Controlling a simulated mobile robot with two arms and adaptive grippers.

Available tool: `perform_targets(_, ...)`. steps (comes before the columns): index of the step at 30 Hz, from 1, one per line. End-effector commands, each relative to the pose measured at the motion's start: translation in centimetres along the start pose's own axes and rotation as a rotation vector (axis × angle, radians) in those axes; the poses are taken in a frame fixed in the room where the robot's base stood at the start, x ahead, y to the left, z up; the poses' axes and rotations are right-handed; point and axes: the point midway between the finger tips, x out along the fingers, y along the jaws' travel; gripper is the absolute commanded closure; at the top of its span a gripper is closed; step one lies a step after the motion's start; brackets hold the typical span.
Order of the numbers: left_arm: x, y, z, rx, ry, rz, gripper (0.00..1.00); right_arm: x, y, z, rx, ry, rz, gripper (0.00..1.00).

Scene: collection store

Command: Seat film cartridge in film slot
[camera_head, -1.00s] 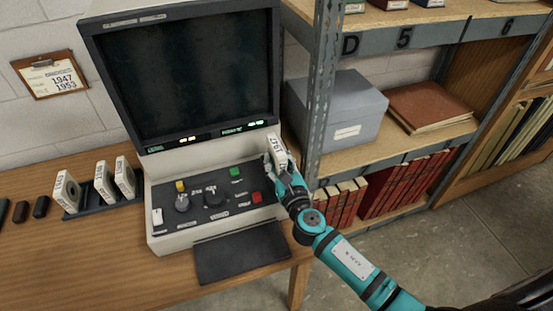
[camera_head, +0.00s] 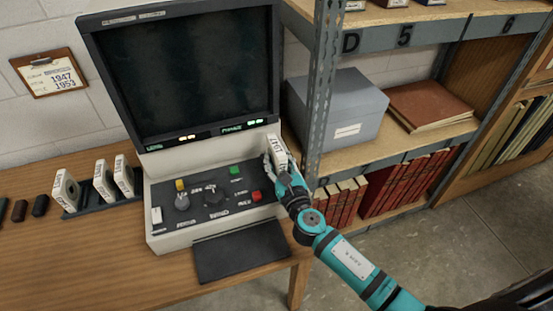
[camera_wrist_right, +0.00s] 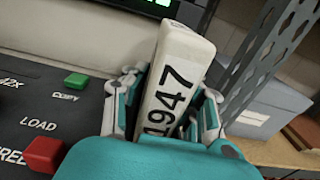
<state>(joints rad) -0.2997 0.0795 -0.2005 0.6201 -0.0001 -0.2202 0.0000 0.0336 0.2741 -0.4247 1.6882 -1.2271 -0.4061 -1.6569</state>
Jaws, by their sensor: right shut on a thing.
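The white film cartridge (camera_head: 277,147) labelled 1947 stands in my right gripper (camera_head: 278,168), at the right side of the microfilm reader (camera_head: 163,234). In the right wrist view the cartridge (camera_wrist_right: 176,82) sits tilted between the two fingers of the right gripper (camera_wrist_right: 165,108), which are shut on it. The film slot cannot be made out; the gripper and cartridge cover that side of the reader. Whether the cartridge touches the reader is not clear. My left gripper is not in view.
A rack (camera_head: 133,198) with several white cartridges stands on the wooden table (camera_head: 110,270) to the left. A metal shelf post (camera_head: 322,90) rises close to the right of the cartridge. A grey box (camera_head: 335,110) sits on the shelf behind.

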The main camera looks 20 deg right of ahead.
Motion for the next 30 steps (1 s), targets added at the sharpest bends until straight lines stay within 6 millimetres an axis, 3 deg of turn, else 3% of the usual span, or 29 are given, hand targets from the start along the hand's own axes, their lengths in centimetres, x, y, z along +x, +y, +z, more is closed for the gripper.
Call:
perform_targets(13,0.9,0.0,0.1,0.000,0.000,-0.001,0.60,0.0,0.0,-0.9,0.000,-0.001,0.000,1.00)
perform_targets(30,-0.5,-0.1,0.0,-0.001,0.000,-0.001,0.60,0.0,0.0,0.4,-0.001,-0.001,0.000,1.00)
